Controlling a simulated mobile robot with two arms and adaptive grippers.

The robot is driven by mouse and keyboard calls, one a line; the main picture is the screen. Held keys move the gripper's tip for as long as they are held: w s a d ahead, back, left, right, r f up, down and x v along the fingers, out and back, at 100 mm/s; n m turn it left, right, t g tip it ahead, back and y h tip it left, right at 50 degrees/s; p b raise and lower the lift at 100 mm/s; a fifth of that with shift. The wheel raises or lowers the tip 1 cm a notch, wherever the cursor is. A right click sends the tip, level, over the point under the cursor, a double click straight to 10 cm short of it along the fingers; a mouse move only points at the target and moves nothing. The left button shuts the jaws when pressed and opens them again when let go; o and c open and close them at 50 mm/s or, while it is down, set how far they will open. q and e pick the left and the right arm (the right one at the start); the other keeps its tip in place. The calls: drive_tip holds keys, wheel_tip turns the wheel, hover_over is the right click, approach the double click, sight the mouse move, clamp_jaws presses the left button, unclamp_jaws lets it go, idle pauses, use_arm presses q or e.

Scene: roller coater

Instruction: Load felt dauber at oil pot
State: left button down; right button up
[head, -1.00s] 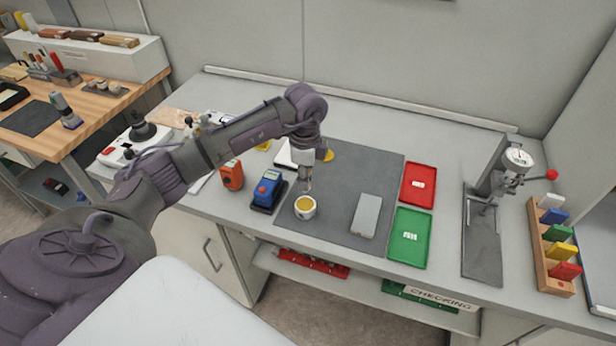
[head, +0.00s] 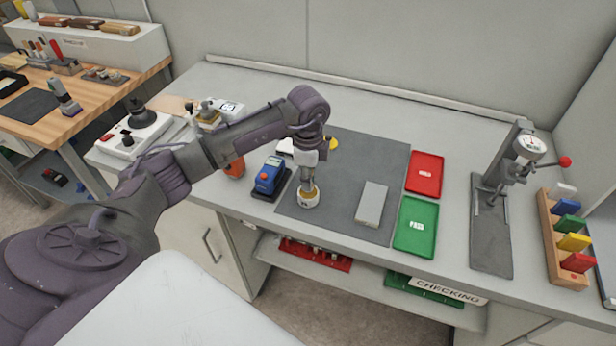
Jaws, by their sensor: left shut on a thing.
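The oil pot (head: 307,201) is a small white cup standing on the dark grey mat (head: 338,222), near its left front edge. My left gripper (head: 308,186) points straight down over the pot, its fingertips at the pot's mouth. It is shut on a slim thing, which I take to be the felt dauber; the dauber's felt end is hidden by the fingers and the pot. The gripper covers most of the pot's opening and the oil in it. My right gripper is not in view.
A blue device (head: 270,176) stands left of the mat, with an orange one (head: 235,168) beyond it. A grey block (head: 371,204) lies on the mat. Red (head: 425,174) and green (head: 416,227) trays lie to the right. A gauge stand (head: 495,215) and a rack of coloured tags (head: 563,240) stand further right.

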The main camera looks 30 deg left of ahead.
use_arm(q)
drive_tip(key=shift+f, duration=0.4)
idle(0.4)
drive_tip(key=shift+f+b, duration=0.2)
drive_tip(key=shift+b, duration=0.1)
idle(0.8)
drive_tip(key=shift+r+p, duration=0.8)
drive_tip(key=shift+r, duration=0.15)
drive_tip(key=shift+r+p, duration=1.95)
drive_tip(key=shift+r, duration=0.7)
drive_tip(key=shift+f, duration=0.1)
